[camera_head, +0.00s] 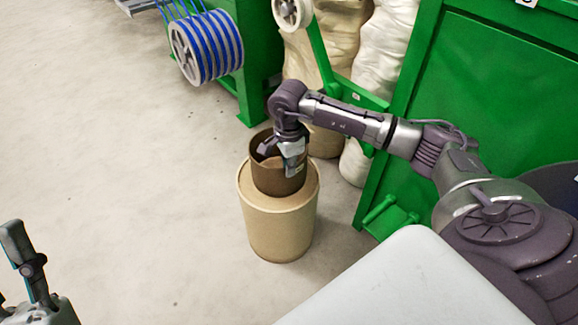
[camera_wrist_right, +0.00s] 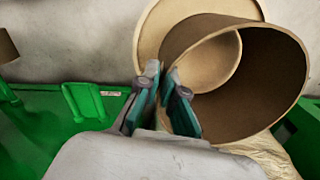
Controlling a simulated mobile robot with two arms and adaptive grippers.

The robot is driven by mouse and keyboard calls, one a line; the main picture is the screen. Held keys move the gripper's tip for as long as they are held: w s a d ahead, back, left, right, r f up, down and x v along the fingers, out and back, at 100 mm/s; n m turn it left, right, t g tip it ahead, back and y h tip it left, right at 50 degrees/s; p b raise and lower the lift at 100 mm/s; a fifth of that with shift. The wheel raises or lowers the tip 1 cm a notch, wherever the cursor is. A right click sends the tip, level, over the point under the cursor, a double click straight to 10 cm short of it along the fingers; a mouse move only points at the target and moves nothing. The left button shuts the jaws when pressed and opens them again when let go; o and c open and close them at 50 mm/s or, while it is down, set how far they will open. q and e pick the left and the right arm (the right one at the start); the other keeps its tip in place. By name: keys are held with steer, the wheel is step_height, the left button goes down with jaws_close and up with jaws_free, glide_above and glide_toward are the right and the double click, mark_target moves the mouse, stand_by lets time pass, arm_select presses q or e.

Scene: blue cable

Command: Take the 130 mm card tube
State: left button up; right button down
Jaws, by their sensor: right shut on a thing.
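The brown card tube (camera_head: 280,183), short, wide and open at the top, is upright over the lid of a beige drum (camera_head: 278,230). I cannot tell whether its base touches the lid. My right gripper (camera_head: 282,160) reaches down to its rim from above and is shut on its wall. In the right wrist view, the fingers (camera_wrist_right: 166,88) pinch the near wall of the tube (camera_wrist_right: 262,85), and its hollow inside shows. My left gripper (camera_head: 28,262) shows only partly at the lower left, away from the tube; its jaw opening is unclear.
A reel of blue cable (camera_head: 207,47) hangs on a green machine at the back. Pale sacks (camera_head: 378,60) and a green cabinet (camera_head: 490,90) stand behind and right of the drum. A green bracket (camera_head: 388,215) juts near the floor. The floor left of the drum is clear.

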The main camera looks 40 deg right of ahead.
arm_select(q)
steer(key=shift+w+d+f+g+y+p, duration=0.2)
steer(key=shift+w+f+g+y+p, duration=0.35)
steer(key=shift+w+f+g, duration=0.65)
arm_select(e)
steer(key=shift+r, duration=0.6)
stand_by(1.4)
steer(key=shift+r, duration=0.2)
steer(key=shift+r+p, duration=0.45)
steer(key=shift+r, duration=0.35)
steer(key=shift+r+p, duration=0.6)
steer(key=shift+p, duration=0.05)
steer(key=shift+r, duration=0.35)
steer(key=shift+r+p, duration=0.6)
steer(key=shift+p, duration=0.1)
arm_select(q)
steer(key=w+f+g+y, duration=0.1)
steer(key=f+g+y, duration=0.1)
steer(key=f+g, duration=0.3)
steer(key=w+a+f+g+y, duration=0.1)
steer(key=f+g, duration=0.4)
steer(key=f, duration=0.5)
steer(key=shift+w+a+f+g+y, duration=0.15)
steer(key=shift+w+a+g+y, duration=0.2)
steer(key=shift+w, duration=0.3)
arm_select(e)
steer(key=shift+r, duration=0.25)
